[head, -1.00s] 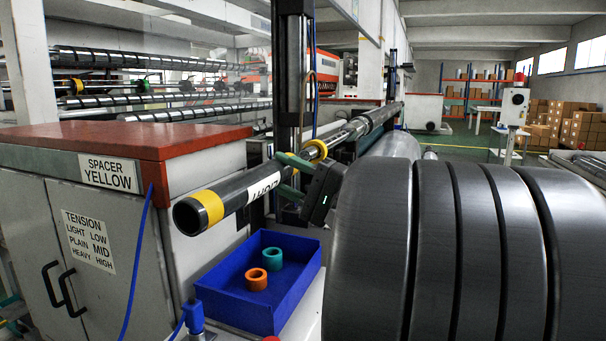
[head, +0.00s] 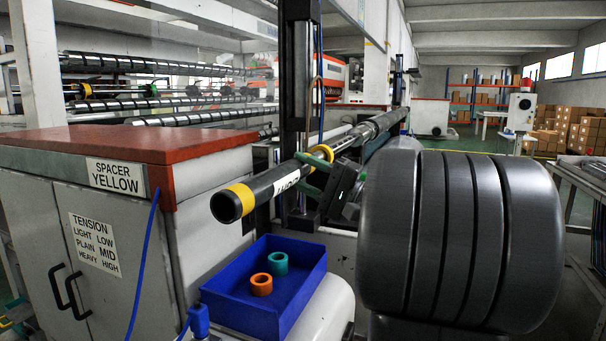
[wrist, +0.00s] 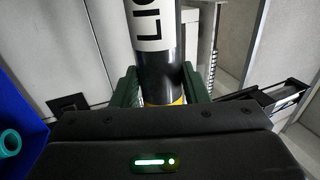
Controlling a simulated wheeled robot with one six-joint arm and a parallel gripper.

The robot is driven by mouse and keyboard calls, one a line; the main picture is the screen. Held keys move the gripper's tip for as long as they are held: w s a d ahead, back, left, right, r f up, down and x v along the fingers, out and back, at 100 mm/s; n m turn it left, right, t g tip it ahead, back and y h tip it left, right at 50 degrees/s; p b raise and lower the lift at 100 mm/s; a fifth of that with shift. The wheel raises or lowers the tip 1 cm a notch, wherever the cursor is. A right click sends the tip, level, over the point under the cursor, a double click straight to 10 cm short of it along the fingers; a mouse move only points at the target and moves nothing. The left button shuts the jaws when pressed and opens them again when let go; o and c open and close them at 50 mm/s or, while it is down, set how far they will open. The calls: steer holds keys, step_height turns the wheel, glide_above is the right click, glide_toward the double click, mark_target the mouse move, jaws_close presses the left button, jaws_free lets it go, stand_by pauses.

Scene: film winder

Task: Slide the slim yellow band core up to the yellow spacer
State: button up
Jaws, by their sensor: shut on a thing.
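The slim black core (head: 263,190), with a yellow band at its near end and a white label, is on the long shaft. It lies tilted, running back and right. My gripper (head: 311,173) is shut on its far part, one green finger on each side. The yellow spacer (head: 322,149) rings the shaft just past the fingers; whether it touches the core is hidden. In the wrist view, the core (wrist: 157,75) runs down between the fingers. A yellow strip (wrist: 161,103) shows there above the gripper body; I cannot tell whether it is the spacer.
A blue bin (head: 305,262) holding an orange ring (head: 261,285) and a teal ring (head: 278,263) stands below the core. Large dark rolls (head: 455,240) fill the right. A red-topped cabinet (head: 120,145) stands at left, with a sign reading SPACER YELLOW (head: 115,177).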

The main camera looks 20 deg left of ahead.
mark_target(314, 169)
steer(key=shift+w, duration=0.1)
steer(key=shift+w+d+p, duration=0.2)
steer(key=shift+w+p, duration=0.15)
steer(key=shift+w, duration=2.05)
steer(key=w+p, duration=0.1)
steer(key=w, duration=0.6)
steer(key=shift+d+p, duration=0.25)
steer(key=shift+p, duration=0.1)
steer(key=w+p, duration=0.2)
steer(key=w, duration=0.5)
steer(key=shift+d+p, duration=0.3)
steer(key=shift+p, duration=0.05)
stand_by(0.3)
